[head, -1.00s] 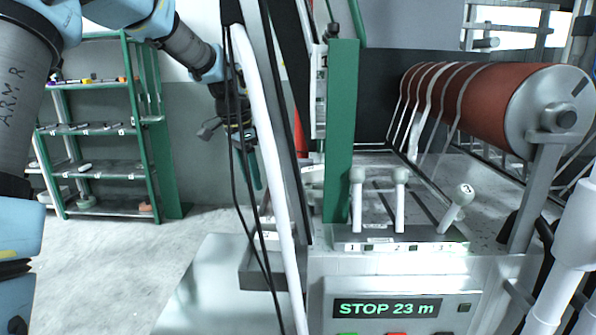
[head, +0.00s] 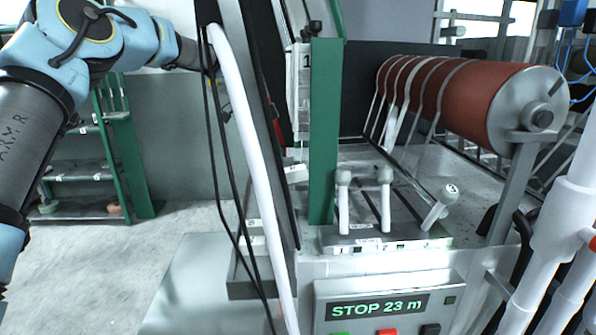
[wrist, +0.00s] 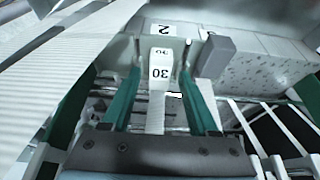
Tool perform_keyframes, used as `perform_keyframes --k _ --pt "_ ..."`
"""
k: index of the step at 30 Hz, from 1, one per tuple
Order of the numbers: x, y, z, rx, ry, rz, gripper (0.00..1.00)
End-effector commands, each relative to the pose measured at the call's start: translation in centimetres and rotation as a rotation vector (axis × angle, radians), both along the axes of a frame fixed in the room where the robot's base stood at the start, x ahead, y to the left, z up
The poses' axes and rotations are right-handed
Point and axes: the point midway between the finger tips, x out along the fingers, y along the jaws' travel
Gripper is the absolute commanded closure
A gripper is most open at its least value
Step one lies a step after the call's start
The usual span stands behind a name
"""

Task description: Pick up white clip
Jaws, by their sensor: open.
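In the wrist view, my gripper (wrist: 159,78) has its two green fingers spread apart. Between the fingertips shows a small white piece marked 30 (wrist: 160,66), which looks like the white clip. A pale webbing strip (wrist: 155,118) runs down below it between the fingers. The fingers stand on either side of the white piece; I cannot tell whether they touch it. In the head view my gripper is hidden behind the machine's white post and dark frame, and I cannot make out the clip there.
A plate marked 2 (wrist: 163,29) and a grey block (wrist: 216,55) sit close beyond the fingertips. In the head view, a white post (head: 250,150), hanging black cables and a green upright (head: 323,130) stand near my arm. A red roller (head: 455,95) carries webbing.

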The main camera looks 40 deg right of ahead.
Motion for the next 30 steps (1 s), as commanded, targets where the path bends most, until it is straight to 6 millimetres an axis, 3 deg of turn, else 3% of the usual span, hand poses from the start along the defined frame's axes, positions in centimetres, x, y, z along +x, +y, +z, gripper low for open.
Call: perform_keyframes --k 8,18,26,30 --pt "-0.5 -0.6 -1.8 0.003 0.002 -0.001 0.4" --pt "-1.2 -1.8 -5.6 0.001 0.001 0.001 0.4" --pt "-1.2 -1.8 -6.1 0.0 0.0 0.001 0.4" --pt "-1.2 -1.8 -6.0 0.0 0.0 0.001 0.55"
